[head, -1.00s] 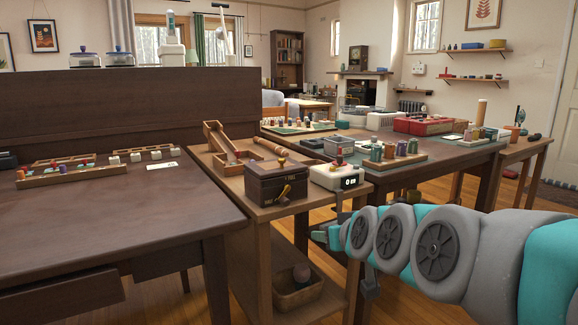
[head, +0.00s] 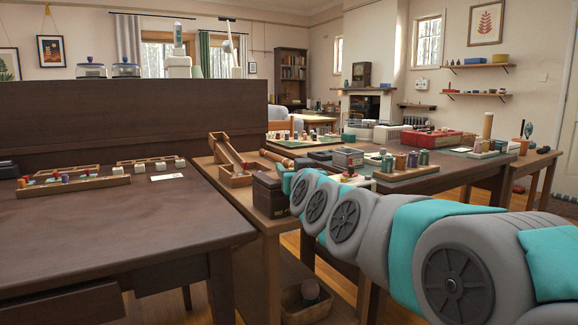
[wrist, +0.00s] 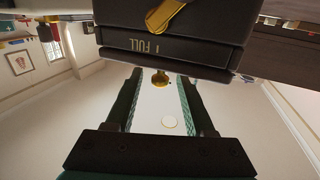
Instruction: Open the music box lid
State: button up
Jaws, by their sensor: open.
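The music box (head: 268,195) is a dark box on the small wooden side table, partly hidden behind my arm in the head view. In the wrist view, which is upside down, its dark front (wrist: 190,48) fills the top, with gold lettering ending in FULL and a brass fitting (wrist: 166,15). A small brass knob (wrist: 160,80) stands out from the lid side, between my fingertips in the picture. My gripper (wrist: 160,88) is open, its two fingers apart on either side of the knob. I cannot tell whether they touch it. The lid looks shut.
A wooden ramp-like tray (head: 226,155) stands behind the box. A white device (head: 357,179) is mostly hidden by my arm. A dark desk (head: 110,230) stands at left, and a cluttered table (head: 440,178) lies behind my arm.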

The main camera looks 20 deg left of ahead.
jog(key=shift+x, duration=1.7)
grip_shut()
